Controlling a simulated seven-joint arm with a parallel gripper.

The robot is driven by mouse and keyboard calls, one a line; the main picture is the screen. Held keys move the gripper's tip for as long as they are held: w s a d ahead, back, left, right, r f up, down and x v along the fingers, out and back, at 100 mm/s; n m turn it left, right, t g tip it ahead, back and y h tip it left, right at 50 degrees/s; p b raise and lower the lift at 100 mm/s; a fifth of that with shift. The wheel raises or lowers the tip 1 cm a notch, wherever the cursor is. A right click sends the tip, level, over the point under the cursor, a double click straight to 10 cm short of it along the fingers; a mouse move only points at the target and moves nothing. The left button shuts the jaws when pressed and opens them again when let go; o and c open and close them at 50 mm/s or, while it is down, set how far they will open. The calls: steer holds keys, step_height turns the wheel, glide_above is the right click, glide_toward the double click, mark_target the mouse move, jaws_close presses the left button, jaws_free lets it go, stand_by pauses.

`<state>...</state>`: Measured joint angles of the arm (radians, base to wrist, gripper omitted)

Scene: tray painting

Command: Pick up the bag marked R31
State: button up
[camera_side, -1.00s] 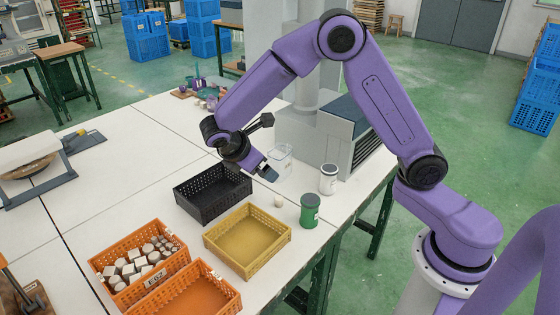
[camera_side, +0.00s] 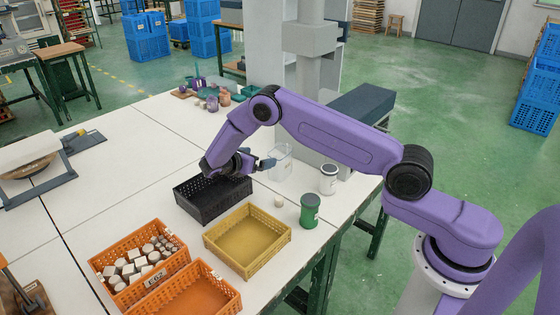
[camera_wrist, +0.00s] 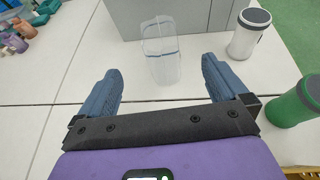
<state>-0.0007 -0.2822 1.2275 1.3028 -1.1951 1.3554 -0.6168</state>
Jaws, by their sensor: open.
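A clear bag (camera_wrist: 161,45) with a blue line across it stands on the white table in the wrist view, centred ahead of my gripper (camera_wrist: 160,68). I can read no R31 mark on it. In the side view the bag (camera_side: 283,160) is just right of my gripper (camera_side: 266,163), which is low over the back of the black crate. The two blue fingers are wide apart with nothing held. The bag appears between and beyond the fingertips; I cannot tell whether they are level with it.
A white jar (camera_side: 328,179) and a green jar (camera_side: 310,211) stand to the right. The black crate (camera_side: 212,205) and yellow crate (camera_side: 247,240) are in front. An orange crate (camera_side: 120,290) holds pale blocks. A grey machine (camera_wrist: 185,16) is behind the bag.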

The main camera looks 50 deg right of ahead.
glide_toward(279, 153)
steer(key=d, duration=0.1)
steer(key=s+d, duration=0.1)
steer(key=d, duration=0.1)
steer(key=s+d, duration=0.1)
steer(key=d, duration=0.1)
steer(key=shift+s+d+f, duration=0.15)
steer(key=shift+d+f, duration=0.1)
steer(key=c, duration=1)
